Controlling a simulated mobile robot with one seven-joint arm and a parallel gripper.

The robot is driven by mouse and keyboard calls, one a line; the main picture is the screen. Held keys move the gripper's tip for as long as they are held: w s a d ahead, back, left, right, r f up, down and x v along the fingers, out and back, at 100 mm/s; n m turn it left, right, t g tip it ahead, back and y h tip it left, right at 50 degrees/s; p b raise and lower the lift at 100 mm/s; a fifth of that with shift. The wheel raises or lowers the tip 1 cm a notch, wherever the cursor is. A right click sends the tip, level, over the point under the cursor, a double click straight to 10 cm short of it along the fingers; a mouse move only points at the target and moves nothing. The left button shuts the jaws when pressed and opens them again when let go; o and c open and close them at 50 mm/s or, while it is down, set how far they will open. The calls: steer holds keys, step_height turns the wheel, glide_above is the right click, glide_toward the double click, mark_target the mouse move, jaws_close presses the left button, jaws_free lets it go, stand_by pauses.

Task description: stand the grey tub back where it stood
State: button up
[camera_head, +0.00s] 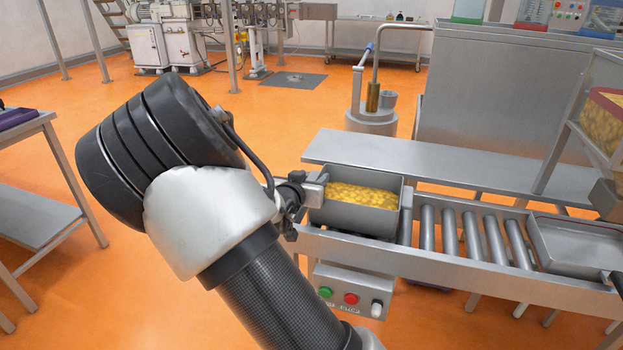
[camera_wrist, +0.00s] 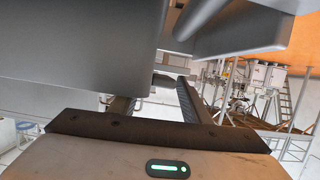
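The grey tub (camera_head: 347,219) is an open metal box filled with yellow pieces. In the head view it is upright at the left end of the roller conveyor; I cannot tell whether it rests there or is just above it. My gripper (camera_head: 312,193) is at the tub's left end, by the rim, partly hidden by my wrist. In the wrist view the tub's grey wall (camera_wrist: 75,50) fills the upper left, very close to my gripper (camera_wrist: 155,103). Parts of the fingers show there, but their hold on the tub is not clear.
Bare rollers (camera_head: 472,236) run right of the tub to a shallow grey tray (camera_head: 580,243). A flat metal shelf (camera_head: 440,163) lies behind. A button box (camera_head: 348,292) hangs below the conveyor's front. A side table (camera_head: 35,215) stands at the left, with open orange floor between.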

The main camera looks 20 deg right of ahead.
steer(key=shift+r, duration=0.25)
steer(key=s+a+r+n+g+y+p, duration=0.1)
steer(key=s+a+r+g+y+p, duration=0.25)
steer(key=s+a+y, duration=0.6)
steer(key=s+a+r+n+g, duration=0.1)
steer(key=s+r+n, duration=0.1)
steer(key=s+r, duration=0.3)
steer(key=s+a+r+n+y, duration=0.1)
steer(key=s+r, duration=0.4)
steer(key=s, duration=0.7)
steer(key=shift+s+a+r+n+g, duration=0.15)
steer(key=shift+s+a+n+g, duration=0.25)
steer(key=shift+a+n, duration=0.35)
steer(key=s+d, duration=0.1)
steer(key=s, duration=0.2)
steer(key=s+d+g+h, duration=0.1)
steer(key=s+d, duration=0.1)
steer(key=s, duration=0.1)
steer(key=s+d+r+n+h, duration=0.1)
steer(key=s+d, duration=0.1)
steer(key=s, duration=0.1)
steer(key=shift+s+d, duration=0.25)
steer(key=shift+s, duration=0.05)
steer(key=shift+c, duration=0.3)
